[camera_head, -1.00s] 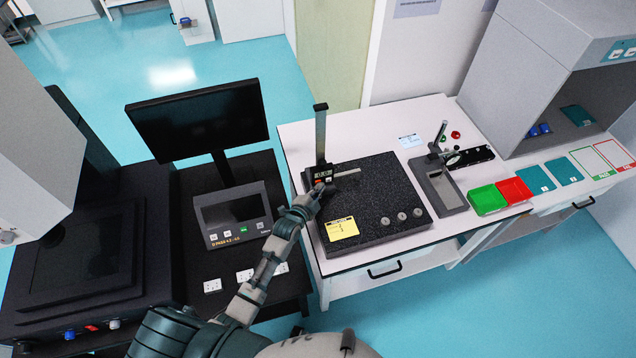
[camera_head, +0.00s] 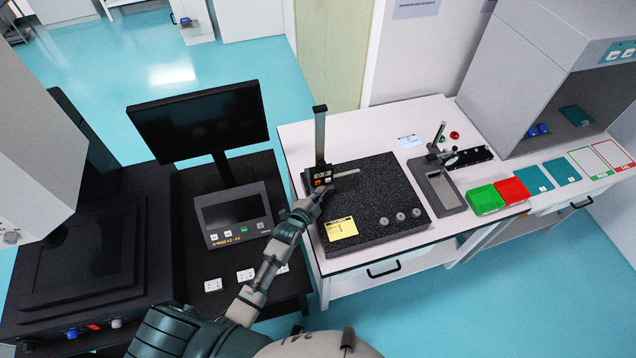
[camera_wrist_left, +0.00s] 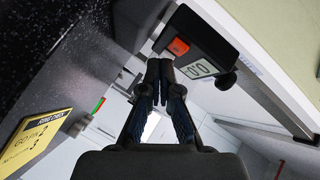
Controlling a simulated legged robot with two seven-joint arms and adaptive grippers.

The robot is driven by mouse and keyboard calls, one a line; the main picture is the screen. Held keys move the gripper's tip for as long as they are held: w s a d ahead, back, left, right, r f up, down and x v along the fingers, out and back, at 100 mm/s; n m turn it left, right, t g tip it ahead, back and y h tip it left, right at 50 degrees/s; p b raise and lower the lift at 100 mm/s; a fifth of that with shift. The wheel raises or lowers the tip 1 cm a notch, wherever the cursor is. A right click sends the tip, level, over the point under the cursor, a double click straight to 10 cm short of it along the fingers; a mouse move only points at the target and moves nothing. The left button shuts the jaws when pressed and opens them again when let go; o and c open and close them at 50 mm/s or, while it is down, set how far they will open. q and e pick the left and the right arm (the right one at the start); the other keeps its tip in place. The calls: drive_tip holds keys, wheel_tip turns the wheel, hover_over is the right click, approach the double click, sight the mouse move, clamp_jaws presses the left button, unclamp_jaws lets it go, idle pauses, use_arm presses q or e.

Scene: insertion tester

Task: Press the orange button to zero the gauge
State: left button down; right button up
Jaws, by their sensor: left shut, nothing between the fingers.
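The digital gauge (camera_head: 321,174) is mounted on an upright post on the black granite plate. Its orange button (camera_head: 319,183) shows as a small red-orange patch below the display. In the left wrist view the orange button (camera_wrist_left: 180,36) is on the gauge's dark face, beside a pale button and the display (camera_wrist_left: 200,69). My left gripper (camera_head: 318,192) is shut and empty, just in front of and below the gauge. In the wrist view its fingertips (camera_wrist_left: 160,62) are close together below the buttons and look apart from the orange button. My right gripper is not seen.
The granite plate (camera_head: 375,180) carries a yellow note (camera_head: 341,229) and several metal discs along its front. A second stand (camera_head: 440,190), a green tray (camera_head: 487,199) and a red tray (camera_head: 513,190) are to the right. A monitor (camera_head: 198,122) stands at the left.

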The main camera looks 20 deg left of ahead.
use_arm(q)
drive_tip(key=shift+s+d+r+p, duration=0.1)
drive_tip(key=shift+s+d+p, duration=0.55)
drive_tip(key=shift+s, duration=0.2)
drive_tip(key=shift+s+d+p, duration=0.5)
drive_tip(key=shift+s+p, duration=0.1)
drive_tip(key=shift+s, duration=0.2)
drive_tip(key=shift+s+d, duration=0.35)
drive_tip(key=shift+s, duration=0.1)
